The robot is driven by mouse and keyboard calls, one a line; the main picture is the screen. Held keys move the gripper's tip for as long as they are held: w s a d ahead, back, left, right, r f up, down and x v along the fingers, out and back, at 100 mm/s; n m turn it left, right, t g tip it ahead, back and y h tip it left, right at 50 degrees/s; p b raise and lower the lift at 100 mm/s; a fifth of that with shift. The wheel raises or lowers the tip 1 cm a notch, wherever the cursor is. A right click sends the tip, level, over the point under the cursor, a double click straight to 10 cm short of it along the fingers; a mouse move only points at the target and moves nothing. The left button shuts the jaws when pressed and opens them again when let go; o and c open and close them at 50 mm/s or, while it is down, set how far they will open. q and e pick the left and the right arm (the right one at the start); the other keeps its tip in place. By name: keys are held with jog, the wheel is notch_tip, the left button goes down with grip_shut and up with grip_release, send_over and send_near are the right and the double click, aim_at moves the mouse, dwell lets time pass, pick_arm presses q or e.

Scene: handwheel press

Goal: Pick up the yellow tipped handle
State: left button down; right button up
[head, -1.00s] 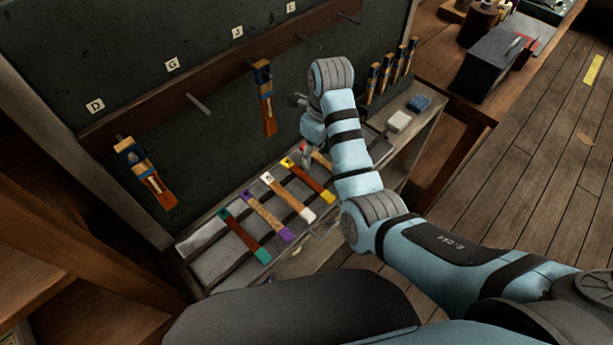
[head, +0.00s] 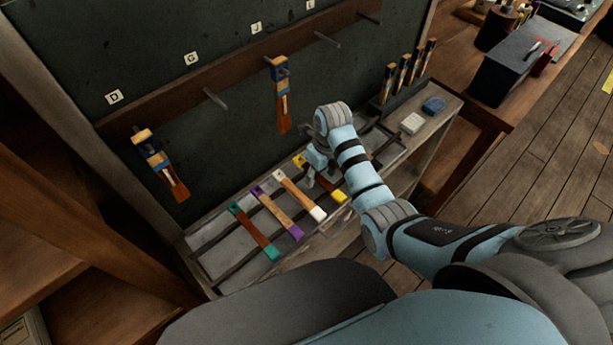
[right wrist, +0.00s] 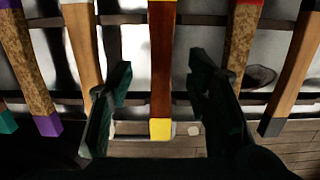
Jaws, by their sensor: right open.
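The yellow tipped handle (head: 339,196) lies on the slatted rack, last on the right of the handles that show clearly in the head view. Its middle is reddish brown. In the right wrist view it (right wrist: 161,75) runs upright between my fingers, yellow end nearest me. My right gripper (head: 312,178) is over this handle in the head view, which it partly hides. In the right wrist view the gripper (right wrist: 158,85) is open, one finger on each side of the handle, with gaps showing. My left gripper is not in view.
A white tipped handle (head: 300,195), a purple tipped one (head: 278,213) and a teal tipped one (head: 255,232) lie to the left. A red tipped handle (right wrist: 240,45) is close to the right finger. Tools hang on the board (head: 150,60) behind.

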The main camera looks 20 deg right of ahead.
jog(key=shift+w+f, duration=0.1)
jog(key=shift+f, duration=0.35)
grip_shut()
jog(key=shift+r, duration=0.1)
